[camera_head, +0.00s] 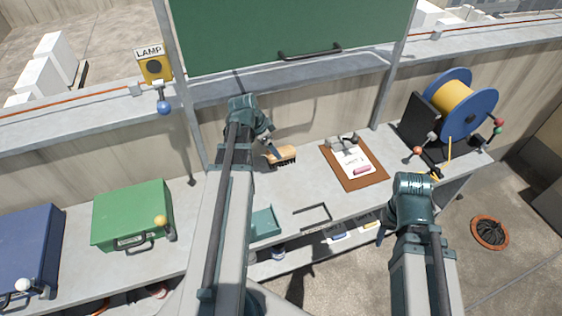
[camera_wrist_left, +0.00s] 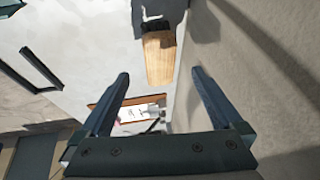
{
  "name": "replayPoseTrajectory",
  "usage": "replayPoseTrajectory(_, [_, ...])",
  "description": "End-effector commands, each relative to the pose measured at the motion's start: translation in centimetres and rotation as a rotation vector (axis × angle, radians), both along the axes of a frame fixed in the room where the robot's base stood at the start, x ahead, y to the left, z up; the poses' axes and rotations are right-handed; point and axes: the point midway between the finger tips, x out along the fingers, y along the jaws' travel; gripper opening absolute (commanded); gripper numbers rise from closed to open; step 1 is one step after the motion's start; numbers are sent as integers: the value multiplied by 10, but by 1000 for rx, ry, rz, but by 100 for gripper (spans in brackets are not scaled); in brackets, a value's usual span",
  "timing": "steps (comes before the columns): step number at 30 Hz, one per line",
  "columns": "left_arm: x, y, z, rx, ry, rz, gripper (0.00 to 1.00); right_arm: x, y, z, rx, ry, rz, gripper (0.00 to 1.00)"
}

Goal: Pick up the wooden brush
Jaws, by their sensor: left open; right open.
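The wooden brush (camera_head: 284,154) lies on the grey worktop near the back wall, with a light wooden back and dark bristles. My left gripper (camera_head: 267,150) is just left of it, partly hidden by its own wrist in the head view. In the left wrist view the fingers are apart, and the brush's wooden part (camera_wrist_left: 159,58) shows ahead between their tips; no contact is visible. My right gripper (camera_head: 383,229) is open by the worktop's front edge, right of the brush, with its fingers mostly hidden.
A clipboard (camera_head: 373,176) lies right of the brush. A cable reel (camera_head: 462,105) stands further right. A green case (camera_head: 115,205) and a blue case (camera_head: 27,240) sit at left. A green panel (camera_head: 240,40) rises behind the worktop.

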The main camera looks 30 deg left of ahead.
Motion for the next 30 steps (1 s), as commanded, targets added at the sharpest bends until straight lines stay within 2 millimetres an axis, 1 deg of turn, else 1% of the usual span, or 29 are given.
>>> replayPoseTrajectory(1, [4, -1, -14, 0, 0, -1, 100, 0, 0, -14, 0, 0, 0, 50])
replayPoseTrajectory(3, [8, -2, -22, 1, 0, -2, 100, 0, 0, -22, 0, 0, 0, 50])
replayPoseTrajectory(6, [11, -4, -27, 1, 0, -2, 100, 0, 0, -27, 0, 0, 0, 50])
replayPoseTrajectory(11, [11, -4, -25, 0, 0, -1, 100, 0, 0, -25, 0, 0, 0, 50])
replayPoseTrajectory(14, [13, -5, -28, 0, 0, -1, 100, 0, 0, -28, 0, 0, 0, 50])
replayPoseTrajectory(17, [17, -7, -36, 0, -1, -1, 100, 0, 0, -36, 0, 0, 0, 50])
replayPoseTrajectory(25, [33, -14, -67, 0, -1, -1, 100, 0, 0, -67, 0, 0, 0, 50])
replayPoseTrajectory(27, [35, -15, -71, -1, -1, 0, 100, 0, 0, -71, 0, 0, 0, 50])
replayPoseTrajectory(30, [36, -16, -72, 0, 0, 0, 100, 0, 0, -72, 0, 0, 0, 50])
